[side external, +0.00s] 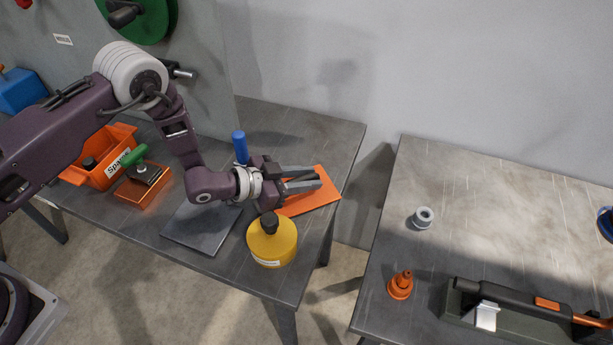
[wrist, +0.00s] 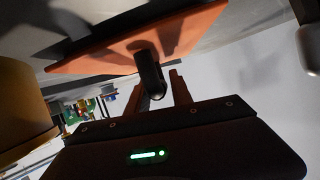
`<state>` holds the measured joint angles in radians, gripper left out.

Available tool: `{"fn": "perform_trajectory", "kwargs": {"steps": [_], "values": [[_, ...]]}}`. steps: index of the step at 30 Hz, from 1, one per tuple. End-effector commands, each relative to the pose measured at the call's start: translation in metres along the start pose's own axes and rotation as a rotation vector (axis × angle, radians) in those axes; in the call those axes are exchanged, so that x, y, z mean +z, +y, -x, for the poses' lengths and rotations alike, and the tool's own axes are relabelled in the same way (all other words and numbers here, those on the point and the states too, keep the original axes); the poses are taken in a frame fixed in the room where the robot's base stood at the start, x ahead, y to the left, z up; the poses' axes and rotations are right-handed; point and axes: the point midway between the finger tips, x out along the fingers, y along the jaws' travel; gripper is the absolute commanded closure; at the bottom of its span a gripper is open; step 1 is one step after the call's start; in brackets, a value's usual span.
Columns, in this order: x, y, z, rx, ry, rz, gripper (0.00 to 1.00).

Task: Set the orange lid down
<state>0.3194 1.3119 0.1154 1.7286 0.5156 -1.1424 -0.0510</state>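The orange lid (side external: 318,196) is a flat square plate at the right end of the left table. It appears to lie flat there, though the wrist view does not clearly show its contact with the table. In the wrist view the lid (wrist: 110,48) fills the top, and its black knob (wrist: 152,75) points toward me. My gripper (side external: 312,181) is over the lid, fingers level and pointing right. In the wrist view its fingers (wrist: 158,85) stand apart on either side of the knob, with a gap on the right side.
A yellow canister (side external: 272,242) stands close in front of my gripper. A dark grey plate (side external: 203,227) lies to its left. The second table (side external: 480,220) lies across a gap.

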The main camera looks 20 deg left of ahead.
Motion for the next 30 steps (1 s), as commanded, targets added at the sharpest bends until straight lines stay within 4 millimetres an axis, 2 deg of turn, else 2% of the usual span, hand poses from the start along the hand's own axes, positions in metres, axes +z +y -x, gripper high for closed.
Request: {"fn": "perform_trajectory", "kwargs": {"steps": [11, 13, 17, 24, 30], "values": [[-0.002, 0.000, 0.001, 0.000, 0.001, -0.001, 0.61], [-0.002, -0.001, 0.006, -0.001, -0.002, 0.001, 0.61], [-0.002, -0.001, 0.031, -0.003, -0.003, 0.004, 0.61], [-0.002, -0.002, 0.088, -0.004, -0.002, 0.003, 0.61], [-0.002, -0.001, 0.117, -0.001, -0.001, 0.001, 0.61]]}}
